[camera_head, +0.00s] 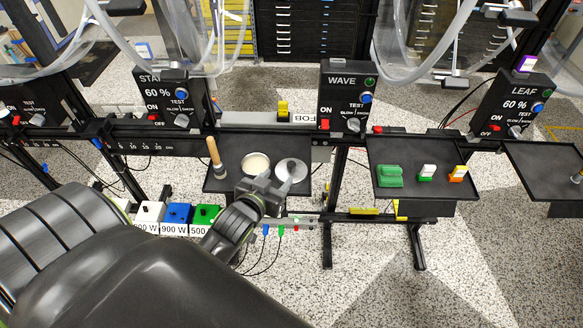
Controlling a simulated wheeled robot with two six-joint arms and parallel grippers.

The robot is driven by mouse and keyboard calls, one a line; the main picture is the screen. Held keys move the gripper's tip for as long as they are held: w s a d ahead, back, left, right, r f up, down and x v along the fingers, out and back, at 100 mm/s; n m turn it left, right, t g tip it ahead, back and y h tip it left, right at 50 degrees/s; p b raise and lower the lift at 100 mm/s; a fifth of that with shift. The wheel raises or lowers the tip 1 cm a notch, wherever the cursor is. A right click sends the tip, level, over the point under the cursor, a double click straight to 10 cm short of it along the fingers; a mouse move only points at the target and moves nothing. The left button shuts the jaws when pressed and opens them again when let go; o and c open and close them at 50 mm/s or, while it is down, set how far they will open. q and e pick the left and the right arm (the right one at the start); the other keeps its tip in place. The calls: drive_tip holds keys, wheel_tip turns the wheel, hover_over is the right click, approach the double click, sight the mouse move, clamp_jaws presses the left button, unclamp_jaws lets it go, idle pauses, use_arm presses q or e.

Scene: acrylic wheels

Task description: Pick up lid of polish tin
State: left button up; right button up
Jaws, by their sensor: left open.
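A round silver disc (293,166), which looks like the lid of the polish tin, lies on the black tray (217,185) below the WAVE and 60 % boxes. Beside it on the left is the open round tin (255,161) with pale cream content. My left gripper (283,184) is open at the near edge of the lid, with its fingers over or beside the lid. The gripper covers part of the lid's near side, and I cannot tell whether they touch. My right gripper is not in view.
A wooden-handled tool (216,153) stands at the tray's left side. Another tray (435,150) to the right holds a green block (389,175) and two small switch-like pieces. Black control boxes (346,95) stand behind the trays. Coloured plugs (179,214) sit below left.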

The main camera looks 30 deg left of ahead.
sight(290, 167)
use_arm(q)
drive_tip(key=x, duration=0.4)
drive_tip(key=shift+w+f, duration=0.1)
drive_tip(key=shift+w, duration=0.2)
drive_tip(key=shift+w+a+f+p, duration=0.1)
drive_tip(key=shift+w+f+p, duration=0.1)
drive_tip(key=shift+w+p, duration=0.25)
drive_tip(key=shift+x, duration=2.25)
drive_tip(key=shift+f, duration=0.2)
clamp_jaws()
